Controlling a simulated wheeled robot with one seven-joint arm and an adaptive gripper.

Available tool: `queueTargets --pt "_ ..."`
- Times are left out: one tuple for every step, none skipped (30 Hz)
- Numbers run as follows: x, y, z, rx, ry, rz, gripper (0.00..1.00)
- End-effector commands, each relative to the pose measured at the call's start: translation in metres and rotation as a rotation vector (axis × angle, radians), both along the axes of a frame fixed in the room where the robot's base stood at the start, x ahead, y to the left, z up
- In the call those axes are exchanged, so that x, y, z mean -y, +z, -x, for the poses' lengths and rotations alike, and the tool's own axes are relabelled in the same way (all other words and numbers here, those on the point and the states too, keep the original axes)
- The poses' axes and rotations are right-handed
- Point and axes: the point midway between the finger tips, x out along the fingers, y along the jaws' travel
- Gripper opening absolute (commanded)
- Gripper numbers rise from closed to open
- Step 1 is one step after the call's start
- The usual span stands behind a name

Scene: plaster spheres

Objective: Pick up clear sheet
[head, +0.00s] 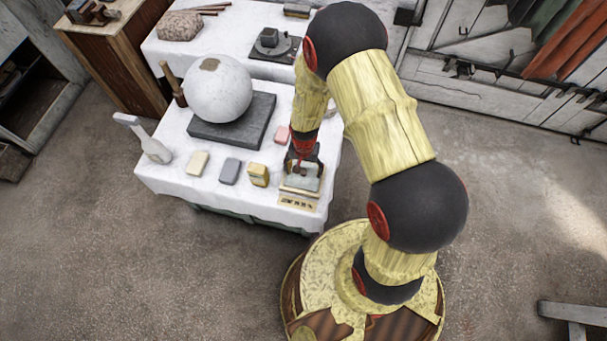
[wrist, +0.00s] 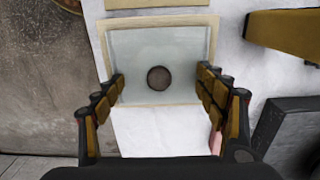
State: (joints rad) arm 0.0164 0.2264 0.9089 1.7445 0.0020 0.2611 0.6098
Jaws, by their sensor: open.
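The clear sheet (wrist: 140,50) is a pale, see-through square in the wrist view, lying in or on a cream frame (wrist: 104,62). A dark round knob (wrist: 159,78) sits at its middle. In the head view the sheet (head: 300,184) is at the front right corner of the white-draped table. My gripper (wrist: 161,78) is open, with one finger on each side of the knob and nothing between them but the knob in view. In the head view my gripper (head: 303,162) hangs just above the sheet. I cannot tell whether the fingers touch it.
A large plaster sphere (head: 218,88) rests on a dark slab (head: 232,133). Cream (head: 197,163), grey (head: 229,171), yellow (head: 258,175) and pink (head: 282,134) blocks lie left of the gripper. A marked cream card (head: 298,201) lies at the table's front edge.

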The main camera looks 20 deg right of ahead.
Motion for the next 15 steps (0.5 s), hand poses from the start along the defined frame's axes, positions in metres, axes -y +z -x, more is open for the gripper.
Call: queueTargets --pt "0.0000 -0.0005 0.0005 -0.001 0.000 -0.001 0.64" --pt "0.0000 -0.0006 0.0005 -0.001 0.000 0.000 0.62" --pt "0.0000 -0.0007 0.0006 -0.001 0.000 0.000 0.60" --pt "0.0000 -0.0008 0.0006 -0.001 0.000 0.000 0.58" --pt "0.0000 -0.0009 0.0007 -0.001 0.000 0.000 0.57" --pt "0.0000 -0.0010 0.0009 -0.001 0.000 0.000 0.55" --pt "-0.0001 -0.0011 0.0009 -0.001 0.000 0.000 0.53" --pt "-0.0001 -0.0012 0.0009 -0.001 0.000 0.000 0.51" --pt "-0.0001 -0.0014 0.0012 -0.001 0.000 0.000 0.49" --pt "-0.0001 -0.0015 0.0012 -0.002 0.000 0.000 0.47" --pt "-0.0001 -0.0017 0.0013 -0.002 0.000 0.000 0.45" --pt "-0.0002 -0.0019 0.0015 -0.002 0.000 0.000 0.43" --pt "-0.0002 -0.0020 0.0016 -0.002 0.000 0.000 0.41" --pt "-0.0002 -0.0022 0.0017 -0.002 0.000 0.000 0.40" --pt "-0.0002 -0.0024 0.0018 -0.003 0.000 0.000 0.38"
